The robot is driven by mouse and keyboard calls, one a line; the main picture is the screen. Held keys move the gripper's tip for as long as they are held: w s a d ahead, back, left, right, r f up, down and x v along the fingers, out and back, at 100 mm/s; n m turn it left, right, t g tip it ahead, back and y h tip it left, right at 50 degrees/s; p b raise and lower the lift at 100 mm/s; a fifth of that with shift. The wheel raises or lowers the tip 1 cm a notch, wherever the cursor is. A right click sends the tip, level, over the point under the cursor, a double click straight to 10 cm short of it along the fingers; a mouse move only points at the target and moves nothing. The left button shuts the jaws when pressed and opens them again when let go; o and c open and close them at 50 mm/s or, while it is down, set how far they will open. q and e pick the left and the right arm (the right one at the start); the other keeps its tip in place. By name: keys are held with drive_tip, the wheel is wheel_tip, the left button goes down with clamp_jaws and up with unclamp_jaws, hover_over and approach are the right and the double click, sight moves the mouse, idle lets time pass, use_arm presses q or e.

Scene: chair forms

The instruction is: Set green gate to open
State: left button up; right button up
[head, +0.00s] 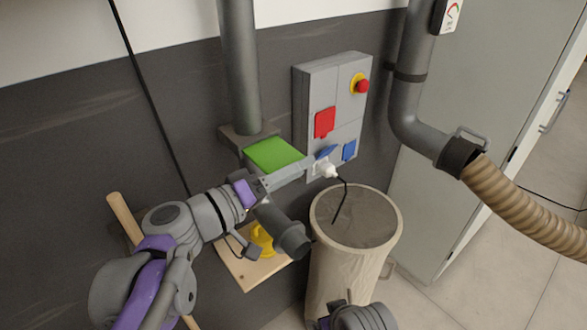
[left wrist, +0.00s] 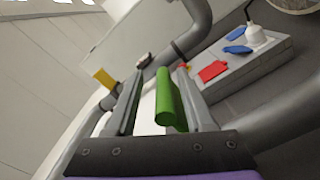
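The green gate (head: 273,155) is a flat green plate at the lower end of the vertical grey duct (head: 240,70). My left gripper (head: 300,168) reaches in just below and in front of it, its fingers pointing right. In the left wrist view, the green gate (left wrist: 168,104) shows between the two fingers of my left gripper (left wrist: 160,75), close to the right finger. A pale gap separates it from the left finger, so the gripper is open. Contact cannot be told. My right gripper's fingers are not in view.
A grey control box (head: 330,90) with red and blue covers and a plugged-in white plug (head: 325,170) is on the wall. A bin (head: 355,220) stands below. A yellow object (head: 262,238) sits on a wooden board. A ribbed hose (head: 530,210) hangs at right.

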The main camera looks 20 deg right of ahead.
use_arm(q)
drive_tip(key=shift+w+a, duration=0.1)
drive_tip(key=shift+a, duration=0.2)
drive_tip(key=v, duration=1)
drive_tip(key=shift+a+b, duration=0.15)
drive_tip(key=shift+b, duration=0.15)
drive_tip(key=s+a+f+y, duration=0.2)
drive_tip(key=f+y, duration=0.1)
drive_tip(key=f, duration=0.3)
drive_tip(key=s+a+f+n+g+y, duration=0.1)
drive_tip(key=s+a+f+y, duration=0.1)
drive_tip(key=f, duration=0.4)
drive_tip(key=s+a+f+y, duration=0.2)
drive_tip(key=f+y, duration=0.1)
drive_tip(key=f, duration=0.3)
drive_tip(key=s+a+f+n+y, duration=0.1)
drive_tip(key=s+a+f+y, duration=0.1)
drive_tip(key=a+f+y, duration=0.2)
drive_tip(key=s+a+f+y, duration=0.3)
drive_tip(key=a+f+y, duration=0.2)
drive_tip(key=a+f, duration=0.4)
drive_tip(key=a, duration=0.3)
drive_tip(key=shift+s+f+n, duration=0.3)
drive_tip(key=shift+s+n, duration=0.05)
drive_tip(key=shift+n, duration=0.05)
